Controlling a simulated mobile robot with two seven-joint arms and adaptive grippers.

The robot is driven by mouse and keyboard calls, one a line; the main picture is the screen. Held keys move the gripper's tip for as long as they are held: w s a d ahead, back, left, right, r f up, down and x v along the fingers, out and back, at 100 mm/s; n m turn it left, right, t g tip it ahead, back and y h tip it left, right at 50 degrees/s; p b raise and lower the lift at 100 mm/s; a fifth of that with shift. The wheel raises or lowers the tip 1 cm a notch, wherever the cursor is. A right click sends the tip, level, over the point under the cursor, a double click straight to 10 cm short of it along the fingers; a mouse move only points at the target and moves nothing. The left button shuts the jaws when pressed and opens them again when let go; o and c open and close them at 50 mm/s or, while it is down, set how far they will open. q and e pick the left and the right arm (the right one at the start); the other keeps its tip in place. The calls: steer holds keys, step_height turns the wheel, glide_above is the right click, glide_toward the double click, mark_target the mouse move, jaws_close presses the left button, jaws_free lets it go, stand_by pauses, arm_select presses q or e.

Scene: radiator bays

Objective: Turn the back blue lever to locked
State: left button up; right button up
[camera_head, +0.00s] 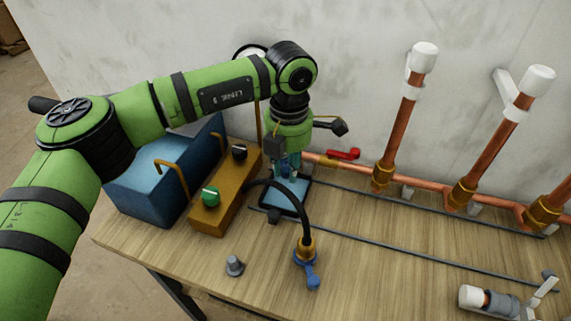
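My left gripper (288,168) points down from the green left arm, over a dark-edged pale blue square plate (287,195) near the wall. The gripper is small and partly covered by its own wrist, so I cannot tell whether its fingers are open or shut. Some blue shows around the fingertips, but I cannot make out a back blue lever there. A front blue lever (311,277) sits on a brass fitting at the end of a black hose, near the front of the bench, apart from the gripper. My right gripper is not in view.
A blue box (150,187) and a brown block with green knob (211,195) and black knob (239,152) stand left. A red lever (344,154) and copper pipes (398,133) run along the wall. A grey peg (234,266) stands in front.

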arm_select(q)
steer(key=shift+o, duration=0.3)
steer(key=shift+r, duration=0.15)
step_height(320, 180, up, 12)
steer(key=shift+s+d, duration=0.15)
steer(key=shift+s, duration=0.05)
steer(key=shift+f, duration=0.2)
